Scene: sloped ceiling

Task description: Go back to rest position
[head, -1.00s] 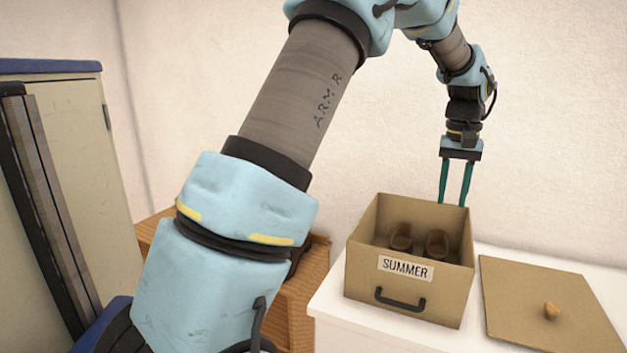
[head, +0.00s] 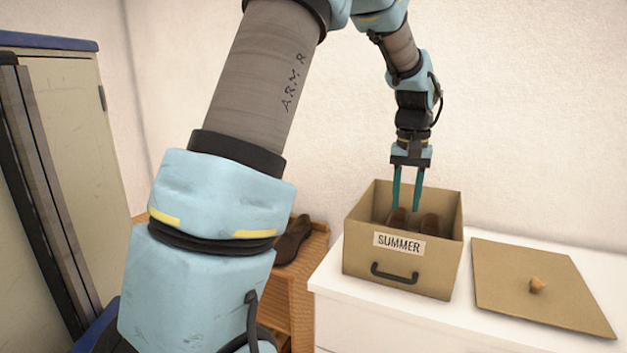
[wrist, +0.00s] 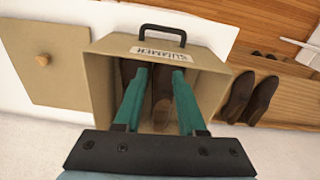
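My gripper (head: 408,190) is open and empty, pointing down above the open box labelled SUMMER (head: 400,262). A pair of brown shoes (head: 429,224) sits in the box. In the wrist view the gripper (wrist: 157,82) shows its two fingers spread over the box (wrist: 102,82), with the shoes (wrist: 162,100) partly hidden behind them.
The lid (head: 540,284) lies flat on the white cabinet (head: 335,284), right of the box. Another pair of brown shoes (wrist: 247,98) is on a wooden rack (head: 301,290) beside the cabinet. A beige locker (head: 75,150) stands at the left. The wall is close behind.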

